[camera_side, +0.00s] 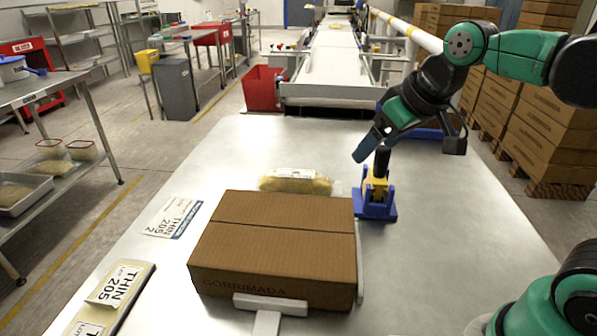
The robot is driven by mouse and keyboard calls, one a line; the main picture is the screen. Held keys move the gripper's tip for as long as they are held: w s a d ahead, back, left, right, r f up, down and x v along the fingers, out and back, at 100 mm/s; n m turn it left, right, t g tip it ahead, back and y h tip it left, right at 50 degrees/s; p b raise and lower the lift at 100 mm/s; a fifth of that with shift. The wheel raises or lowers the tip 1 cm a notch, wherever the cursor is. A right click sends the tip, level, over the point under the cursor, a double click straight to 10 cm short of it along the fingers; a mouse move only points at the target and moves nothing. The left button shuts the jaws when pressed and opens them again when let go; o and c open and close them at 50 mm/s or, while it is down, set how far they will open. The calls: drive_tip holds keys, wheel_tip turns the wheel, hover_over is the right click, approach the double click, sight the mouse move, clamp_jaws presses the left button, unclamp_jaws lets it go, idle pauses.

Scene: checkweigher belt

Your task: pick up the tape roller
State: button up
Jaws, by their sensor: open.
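The tape roller (381,163) appears as a dark upright handle above a yellow part, standing in a blue holder (377,210) on the steel table, just right of the carton. My gripper (366,150) is above and slightly left of the handle's top, tilted down to the left. Its blue finger shows beside the handle; the other finger is not clearly seen. The gripper is open, and I cannot tell whether it touches the handle. Part of the roller is hidden in the holder.
A closed brown carton (275,240) sits left of the holder, with a bag of yellow contents (295,182) behind it. Printed cards (172,217) lie to the left. A conveyor (325,90) and red bin (262,88) stand behind. The table's right front is mostly clear.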

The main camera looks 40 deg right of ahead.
drive_tip(key=w+d+g, duration=0.2)
drive_tip(key=w+d, duration=0.2)
drive_tip(key=d, duration=0.2)
drive_tip(key=g, duration=0.2)
hover_over(380, 162)
drive_tip(key=shift+d+f, duration=0.4)
drive_tip(key=shift+d, duration=0.05)
drive_tip(key=f, duration=0.4)
drive_tip(key=shift+d+f, duration=0.1)
drive_tip(key=shift+d, duration=0.15)
drive_tip(key=shift+w+f, duration=0.25)
drive_tip(key=shift+f, duration=1.4)
drive_tip(key=shift+w+f, duration=0.2)
drive_tip(key=shift+f, duration=1.45)
clamp_jaws()
